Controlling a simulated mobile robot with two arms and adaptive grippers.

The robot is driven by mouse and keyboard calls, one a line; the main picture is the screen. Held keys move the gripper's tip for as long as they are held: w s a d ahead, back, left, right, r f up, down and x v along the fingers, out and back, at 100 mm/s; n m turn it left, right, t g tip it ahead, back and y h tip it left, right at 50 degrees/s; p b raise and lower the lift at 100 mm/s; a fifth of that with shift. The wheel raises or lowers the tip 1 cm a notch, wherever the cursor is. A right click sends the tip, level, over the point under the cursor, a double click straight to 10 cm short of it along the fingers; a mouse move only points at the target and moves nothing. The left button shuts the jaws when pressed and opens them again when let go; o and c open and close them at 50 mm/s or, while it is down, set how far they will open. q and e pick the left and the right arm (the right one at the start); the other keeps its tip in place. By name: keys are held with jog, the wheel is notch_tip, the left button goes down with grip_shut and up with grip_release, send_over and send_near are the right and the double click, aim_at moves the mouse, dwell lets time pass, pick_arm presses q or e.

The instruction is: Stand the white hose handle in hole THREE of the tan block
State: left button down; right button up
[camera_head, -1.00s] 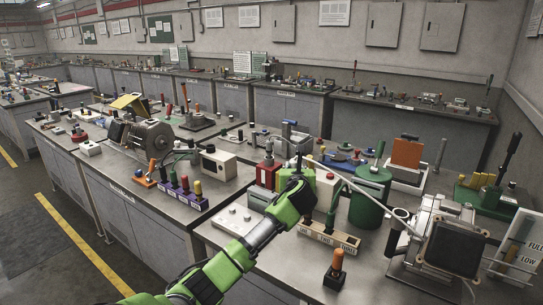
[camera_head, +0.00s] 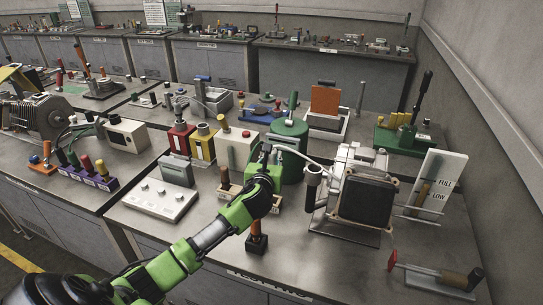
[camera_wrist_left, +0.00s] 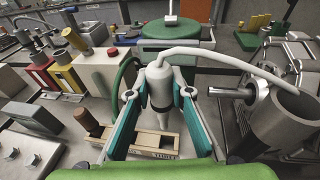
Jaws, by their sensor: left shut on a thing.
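The white hose handle (camera_wrist_left: 160,84) is upright between the teal fingers of my left gripper (camera_wrist_left: 155,98), which is shut on it. A white hose runs from its top to the right. The tan block (camera_wrist_left: 146,142) lies below, and its label THREE shows under the handle. The handle's lower end is over that part of the block; I cannot tell whether it is in the hole. A brown-topped peg (camera_wrist_left: 88,122) stands at the block's left. In the head view my left gripper (camera_head: 264,160) hides much of the tan block (camera_head: 229,191). My right gripper is not in view.
A green drum (camera_head: 291,135) stands behind the gripper, and a grey machine with a dark panel (camera_head: 366,201) to its right. A white box with buttons (camera_head: 158,200) is at the left. A black-based peg (camera_head: 257,243) stands close in front of the block.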

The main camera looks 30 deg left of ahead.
pick_arm(q)
jog(key=shift+r, duration=0.1)
jog(key=shift+w, duration=0.1)
jog(key=shift+w+d+p, duration=0.1)
jog(key=shift+w+p, duration=0.1)
jog(key=shift+p, duration=0.35)
notch_tip(320, 180, down, 3)
jog(key=shift+f+b, duration=0.1)
jog(key=shift+b, duration=0.95)
jog(key=shift+s+f, duration=0.1)
jog(key=shift+f, duration=0.25)
jog(key=shift+f+b, duration=0.7)
jog(key=shift+f, duration=0.15)
jog(key=shift+f+b, duration=0.5)
jog(key=shift+f, duration=0.5)
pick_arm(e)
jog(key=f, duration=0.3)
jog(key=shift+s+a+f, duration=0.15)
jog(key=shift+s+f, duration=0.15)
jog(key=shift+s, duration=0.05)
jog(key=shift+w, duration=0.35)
